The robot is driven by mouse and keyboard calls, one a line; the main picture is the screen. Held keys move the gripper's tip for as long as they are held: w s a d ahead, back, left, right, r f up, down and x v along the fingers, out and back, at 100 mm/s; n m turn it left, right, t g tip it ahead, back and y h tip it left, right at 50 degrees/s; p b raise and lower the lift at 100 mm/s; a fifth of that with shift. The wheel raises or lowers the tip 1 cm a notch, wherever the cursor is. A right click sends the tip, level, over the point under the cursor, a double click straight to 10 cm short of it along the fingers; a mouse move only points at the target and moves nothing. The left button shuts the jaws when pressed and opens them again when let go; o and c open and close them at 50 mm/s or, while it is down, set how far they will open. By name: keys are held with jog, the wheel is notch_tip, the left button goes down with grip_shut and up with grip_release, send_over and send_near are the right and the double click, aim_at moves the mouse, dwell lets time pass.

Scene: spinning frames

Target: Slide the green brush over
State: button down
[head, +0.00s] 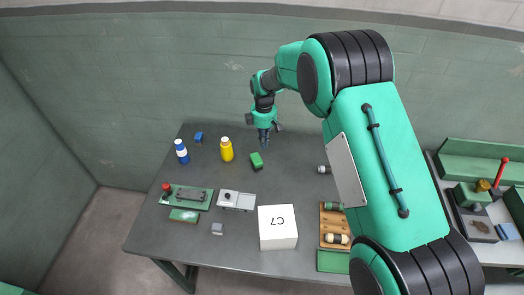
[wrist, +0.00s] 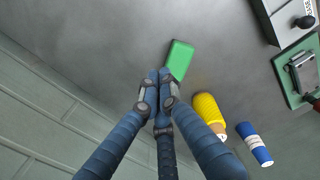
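A small green block-shaped thing, which looks like the green brush (head: 257,161), lies on the grey table just below my gripper (head: 265,143) in the head view. In the wrist view the green brush (wrist: 179,60) is just beyond the fingertips of my gripper (wrist: 158,80). The three blue-grey fingers are drawn together, tips meeting, with nothing seen between them.
A yellow bottle (head: 227,150), a blue-and-white bottle (head: 181,151) and a blue block (head: 198,137) stand left of the brush. A white box (head: 277,228) marked C7 and a grey-white device (head: 236,200) are nearer the front. Bare table (head: 290,180) lies around the brush.

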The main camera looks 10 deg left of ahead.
aim_at(256, 161)
jog(key=s+m+p, duration=0.1)
jog(key=s+m, duration=1)
jog(key=m, duration=0.2)
jog(key=shift+s+d+r, duration=0.15)
jog(key=shift+d+r, duration=0.15)
jog(key=shift+r, duration=0.15)
jog(key=shift+f, duration=0.1)
notch_tip(256, 161, down, 10)
jog(key=shift+r, duration=0.25)
jog(key=shift+w+a+f, duration=0.1)
jog(key=shift+w+a, duration=0.1)
jog(key=shift+w, duration=0.2)
jog(key=shift+w+a+f, duration=0.1)
jog(key=shift+w+a, duration=0.05)
jog(key=shift+w, duration=0.25)
jog(key=shift+w+a+b, duration=0.15)
jog(key=shift+w+a, duration=0.1)
jog(key=shift+w, duration=0.3)
jog(key=shift+w+a+b, duration=0.15)
jog(key=shift+w+a, duration=0.05)
jog(key=shift+w, duration=0.3)
